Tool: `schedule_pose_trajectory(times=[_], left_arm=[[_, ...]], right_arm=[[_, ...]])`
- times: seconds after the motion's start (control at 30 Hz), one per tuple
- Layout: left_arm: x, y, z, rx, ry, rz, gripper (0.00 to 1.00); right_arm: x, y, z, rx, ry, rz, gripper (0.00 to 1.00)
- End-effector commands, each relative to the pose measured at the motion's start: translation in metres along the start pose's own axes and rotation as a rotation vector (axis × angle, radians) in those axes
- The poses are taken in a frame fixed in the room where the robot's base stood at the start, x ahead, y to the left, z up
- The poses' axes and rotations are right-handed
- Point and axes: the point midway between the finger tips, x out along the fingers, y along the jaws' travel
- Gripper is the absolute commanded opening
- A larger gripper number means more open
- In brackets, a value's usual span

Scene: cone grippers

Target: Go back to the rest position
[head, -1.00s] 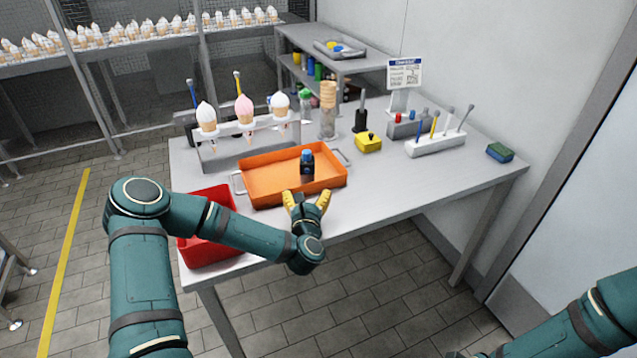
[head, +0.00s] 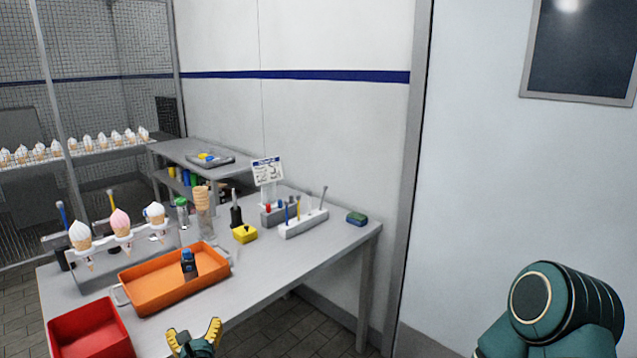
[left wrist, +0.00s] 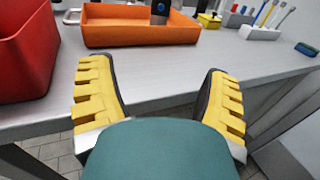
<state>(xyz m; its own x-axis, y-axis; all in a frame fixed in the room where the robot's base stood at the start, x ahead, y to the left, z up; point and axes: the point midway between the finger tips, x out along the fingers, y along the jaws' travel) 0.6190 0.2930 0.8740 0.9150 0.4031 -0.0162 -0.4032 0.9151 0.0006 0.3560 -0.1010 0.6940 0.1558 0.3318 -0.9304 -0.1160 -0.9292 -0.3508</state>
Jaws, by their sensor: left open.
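My left gripper (head: 194,336) is open and empty, with yellow fingers, at the bottom of the head view near the table's front edge. In the left wrist view its two fingers (left wrist: 158,95) are spread wide with nothing between them. The orange tray (head: 150,298) lies beyond the fingers on the table (head: 285,262), apart from them. A small dark bottle with a blue cap (head: 189,264) stands in the tray. Part of my right arm shows at the lower right of the head view, but its gripper is out of view.
A red bin (head: 90,330) stands left of the gripper. A rack (head: 125,262) holds three ice cream cones. A yellow block (head: 244,233), a white tool holder (head: 303,224) and a green-blue sponge (head: 357,218) sit farther back. Floor shows right of the front edge.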

Motion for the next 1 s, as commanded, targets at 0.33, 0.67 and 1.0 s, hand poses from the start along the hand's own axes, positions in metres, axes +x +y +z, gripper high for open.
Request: schedule_pose_trajectory(times=[0.33,0.67,1.0], left_arm=[[-0.081,-0.106,-0.076,0.828,0.114,-0.566,0.78],[-0.206,-0.127,-0.154,1.707,-0.102,-1.292,0.78],[-0.301,-0.08,-0.183,2.16,-0.578,-1.929,0.78]], right_arm=[[0.0,0.0,0.0,-0.001,0.001,-0.001,0.58],[0.0,0.0,0.0,0.0,0.0,0.0,0.58],[0.0,0.0,0.0,0.0,0.0,0.0,0.58]])
